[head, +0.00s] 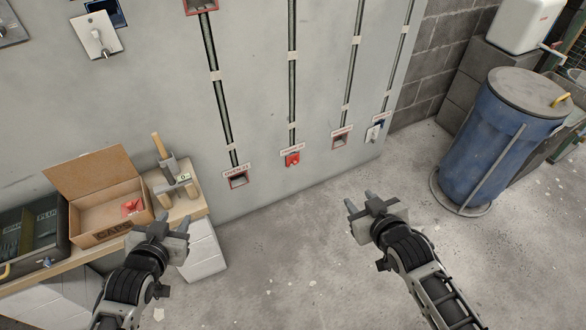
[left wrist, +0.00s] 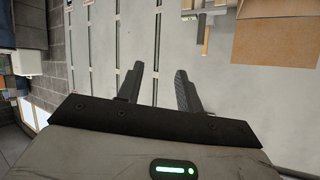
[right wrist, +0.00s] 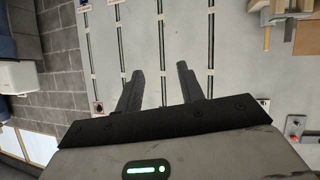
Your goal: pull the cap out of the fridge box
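A red cap (head: 292,159) sits in a small wall box at the foot of the second conduit from the left. Its label is too small to read, so I cannot tell which box is the fridge box. Other wall boxes show at the feet of the conduits: one with a dark opening (head: 237,179), one red-rimmed (head: 342,138), and one with a white and blue fitting (head: 375,132). My left gripper (head: 168,224) is open and empty, in front of the bench. My right gripper (head: 360,201) is open and empty, out from the wall and below the boxes in the picture.
An open cardboard box (head: 98,236) marked CAPS holds a red piece (head: 131,207) on the bench at left. A tool with a wooden handle (head: 161,146) stands beside it. A blue barrel (head: 497,140) stands at right. The floor (head: 290,270) between my grippers is clear.

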